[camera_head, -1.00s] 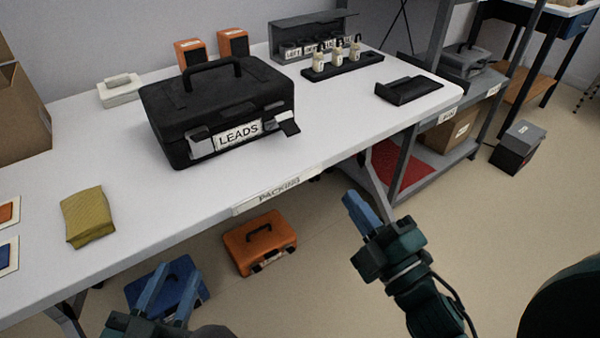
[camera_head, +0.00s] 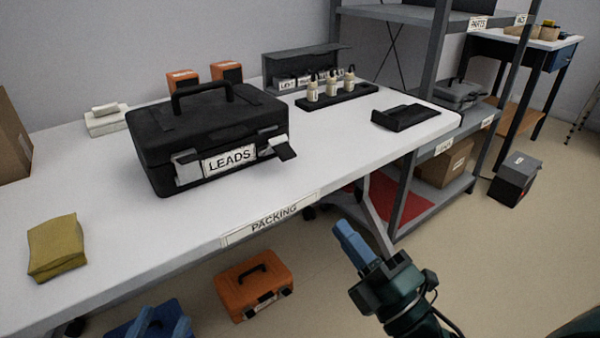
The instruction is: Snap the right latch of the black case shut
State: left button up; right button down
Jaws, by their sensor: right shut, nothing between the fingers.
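The black case (camera_head: 213,118) with a LEADS label (camera_head: 229,160) stands on the white table, lid down and handle on top. My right gripper (camera_head: 345,238) is shut and empty, in front of the table edge, below and right of the case, well apart from the latch. My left gripper (camera_head: 165,320) shows only its blue fingertips at the bottom edge, apart, over the blue case.
The white table (camera_head: 110,235) bears a yellow cloth (camera_head: 56,247), a bottle rack (camera_head: 338,97), orange boxes (camera_head: 227,72) and a black tray (camera_head: 403,117). Below stand an orange case (camera_head: 253,285) and a blue case (camera_head: 125,330). A grey shelf (camera_head: 408,215) stands right. The tabletop before the black case is clear.

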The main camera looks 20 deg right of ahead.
aim_at(300, 187)
pick_arm(q)
jog(key=shift+f, duration=0.2)
pick_arm(e)
jog(key=x, duration=1.2)
jog(key=shift+w+a+r, duration=0.15)
jog(key=shift+w+a, duration=0.05)
jog(key=shift+w, duration=0.15)
pick_arm(q)
jog(key=shift+r, duration=0.2)
